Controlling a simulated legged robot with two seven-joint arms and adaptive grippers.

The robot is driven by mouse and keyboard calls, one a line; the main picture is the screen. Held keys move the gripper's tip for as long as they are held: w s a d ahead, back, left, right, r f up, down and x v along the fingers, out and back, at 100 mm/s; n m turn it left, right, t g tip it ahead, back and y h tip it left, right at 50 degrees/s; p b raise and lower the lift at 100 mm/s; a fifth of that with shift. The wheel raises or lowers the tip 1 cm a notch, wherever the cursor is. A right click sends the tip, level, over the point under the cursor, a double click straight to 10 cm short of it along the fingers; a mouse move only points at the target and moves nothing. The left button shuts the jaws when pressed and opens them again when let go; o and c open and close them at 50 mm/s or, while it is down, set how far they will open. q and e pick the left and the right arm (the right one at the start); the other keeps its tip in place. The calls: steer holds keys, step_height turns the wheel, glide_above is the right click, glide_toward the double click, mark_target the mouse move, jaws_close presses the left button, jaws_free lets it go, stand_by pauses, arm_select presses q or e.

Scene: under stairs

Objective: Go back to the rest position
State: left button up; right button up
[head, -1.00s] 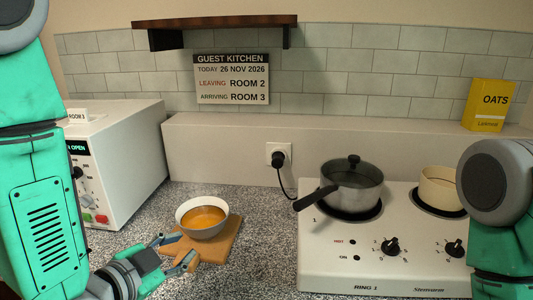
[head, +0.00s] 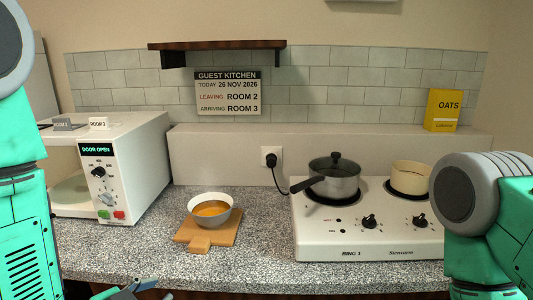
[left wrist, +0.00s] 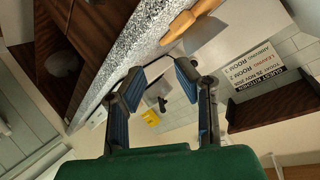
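My left gripper (head: 146,289) shows only by its fingertips at the bottom edge of the head view, in front of the counter edge. In the left wrist view my left gripper (left wrist: 158,75) has its two blue-padded fingers apart with nothing between them. A wooden board (head: 222,236) lies on the counter with its handle toward me, clear of the gripper. A bowl (head: 208,223) of orange soup sits on the board. My right arm shows at the right of the head view; its gripper is out of view.
The counter (head: 130,250) holds a microwave (head: 139,190) at left reading DOOR OPEN. A white hob (head: 340,244) at right carries a lidded saucepan (head: 342,185) and a cream pot (head: 408,177). A yellow oats box (head: 442,108) stands on the ledge. The front counter strip is clear.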

arm_select(q)
steer(key=s+a+f+n+g+y+b, duration=0.1)
steer(key=s+a+f+n+g, duration=0.3)
steer(key=f, duration=0.5)
steer(key=s+a+f+n+g+y+b, duration=0.1)
steer(key=s+f+g+y, duration=0.1)
steer(key=s+f, duration=0.55)
steer(key=s+a+f+n+g+b, duration=0.1)
steer(key=s+f+n+g, duration=0.1)
steer(key=s+f, duration=0.3)
steer(key=s+a+f+n+g+y, duration=0.1)
steer(key=s+a+f+n+g, duration=0.1)
steer(key=s+f, duration=0.4)
steer(key=shift+s+a+f+g+b, duration=0.15)
steer(key=shift+s+f+g+b, duration=0.15)
steer(key=shift+s+g, duration=0.5)
steer(key=shift+r, duration=0.1)
